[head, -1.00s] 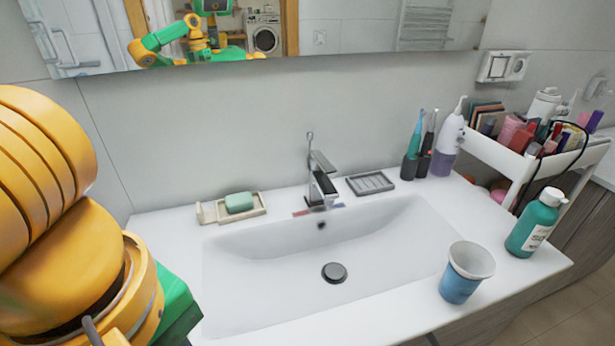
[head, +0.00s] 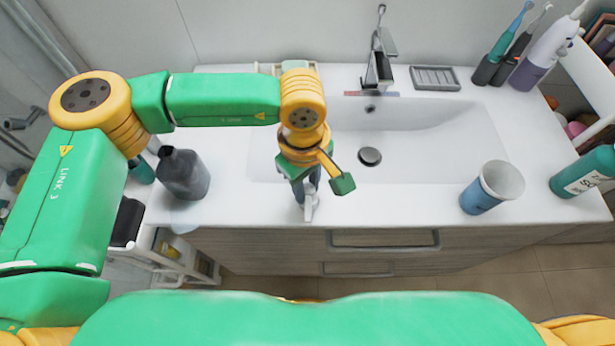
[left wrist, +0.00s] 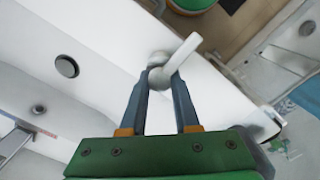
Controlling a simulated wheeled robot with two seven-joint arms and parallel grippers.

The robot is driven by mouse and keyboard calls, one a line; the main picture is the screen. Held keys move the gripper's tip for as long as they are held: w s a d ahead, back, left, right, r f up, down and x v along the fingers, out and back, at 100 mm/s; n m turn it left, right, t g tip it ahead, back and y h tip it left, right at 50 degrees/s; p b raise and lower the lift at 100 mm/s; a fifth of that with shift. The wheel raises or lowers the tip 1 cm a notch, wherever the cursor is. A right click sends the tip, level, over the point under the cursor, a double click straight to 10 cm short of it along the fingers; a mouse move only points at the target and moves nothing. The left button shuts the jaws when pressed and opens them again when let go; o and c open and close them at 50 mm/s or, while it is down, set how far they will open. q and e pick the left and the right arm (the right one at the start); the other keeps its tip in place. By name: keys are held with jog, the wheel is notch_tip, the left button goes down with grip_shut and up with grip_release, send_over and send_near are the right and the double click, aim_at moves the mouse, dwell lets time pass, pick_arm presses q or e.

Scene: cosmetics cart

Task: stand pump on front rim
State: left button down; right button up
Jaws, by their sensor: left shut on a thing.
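My left gripper (head: 309,186) is over the front rim (head: 390,205) of the white sink, left of the drain. It is shut on the white pump (head: 311,206), whose head and spout stick out past the fingers. In the left wrist view the gripper (left wrist: 160,88) has a finger on each side of the pump (left wrist: 178,58), and the spout points up and right. The pump's lower part is hidden, so I cannot tell whether it touches the rim. My right gripper is not in view.
A dark grey bottle (head: 183,174) stands at the left of the counter. A blue and white cup (head: 491,187) and a green bottle (head: 583,173) stand to the right. The faucet (head: 379,60) and grey soap dish (head: 435,78) are behind. The front rim between gripper and cup is clear.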

pick_arm(q)
jog(key=shift+a+f, duration=0.1)
jog(key=shift+f, duration=0.2)
jog(key=shift+w+a, duration=0.1)
jog(key=shift+a, duration=0.1)
jog(key=shift+f, duration=0.2)
jog(key=c, duration=0.6)
grip_release()
jog(key=shift+c, duration=0.2)
jog(key=shift+d+r, duration=0.1)
jog(key=shift+r, duration=0.3)
notch_tip(320, 180, up, 12)
jog(key=b, duration=0.1)
jog(key=shift+f+b, duration=0.15)
jog(key=shift+b, duration=0.25)
